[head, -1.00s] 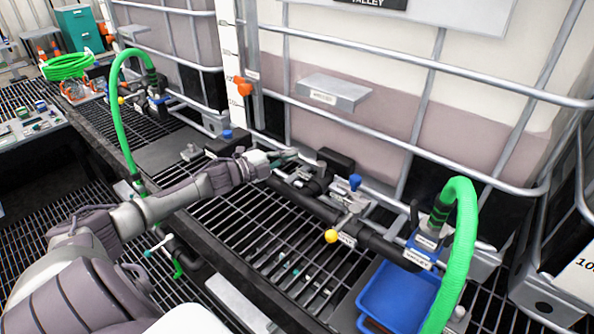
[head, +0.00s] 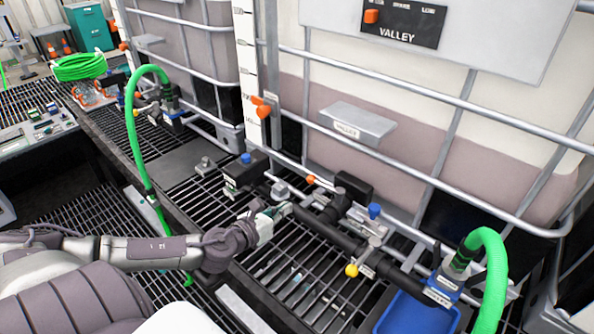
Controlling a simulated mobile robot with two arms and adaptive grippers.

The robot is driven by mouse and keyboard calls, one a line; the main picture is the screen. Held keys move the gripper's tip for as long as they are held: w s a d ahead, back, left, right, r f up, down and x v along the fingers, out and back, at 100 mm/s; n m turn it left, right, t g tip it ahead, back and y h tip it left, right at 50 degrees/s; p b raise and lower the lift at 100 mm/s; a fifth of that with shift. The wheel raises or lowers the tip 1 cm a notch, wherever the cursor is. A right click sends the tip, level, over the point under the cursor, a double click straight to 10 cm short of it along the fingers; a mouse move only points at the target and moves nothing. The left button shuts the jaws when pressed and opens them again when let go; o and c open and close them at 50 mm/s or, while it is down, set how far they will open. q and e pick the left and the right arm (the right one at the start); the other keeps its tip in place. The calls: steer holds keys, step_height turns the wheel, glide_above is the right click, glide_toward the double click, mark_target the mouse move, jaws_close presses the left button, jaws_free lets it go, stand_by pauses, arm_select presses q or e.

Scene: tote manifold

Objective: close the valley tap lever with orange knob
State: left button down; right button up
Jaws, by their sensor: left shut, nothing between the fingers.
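The valley tap lever's orange knob (head: 311,180) shows at the end of a short metal lever. The lever runs from the knob toward the black valley tap (head: 352,187) at the foot of the pale tote. My left gripper (head: 284,210) is shut and empty, over the black pipe and grating. It is below and left of the orange knob in the picture, apart from it. My right gripper is not in view.
A yellow knob (head: 351,270) and a blue knob (head: 374,210) stand on the pipe fittings to the right. A green hose (head: 494,275) and blue tray (head: 415,316) are at the lower right. The tote's metal cage (head: 440,178) rises behind the tap.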

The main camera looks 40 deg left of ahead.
arm_select(q)
steer(key=s+r+m, duration=0.1)
steer(key=p, duration=0.3)
glide_toward(318, 181)
steer(key=shift+m+t, duration=0.3)
steer(key=w, duration=0.2)
steer(key=w+f, duration=0.1)
steer(key=w, duration=0.1)
steer(key=w+f, duration=0.1)
steer(key=shift+w+d+f, duration=0.1)
steer(key=shift+w+d, duration=0.2)
steer(key=shift+w, duration=0.1)
steer(key=shift+w+f, duration=0.15)
steer(key=shift+w, duration=0.25)
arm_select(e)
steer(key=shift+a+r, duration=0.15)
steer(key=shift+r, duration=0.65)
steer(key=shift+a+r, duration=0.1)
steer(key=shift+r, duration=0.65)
arm_select(q)
steer(key=shift+w+a, duration=0.2)
steer(key=shift+w, duration=0.35)
steer(key=shift+s+r, duration=0.1)
steer(key=shift+r, duration=0.15)
steer(key=shift+y, duration=0.4)
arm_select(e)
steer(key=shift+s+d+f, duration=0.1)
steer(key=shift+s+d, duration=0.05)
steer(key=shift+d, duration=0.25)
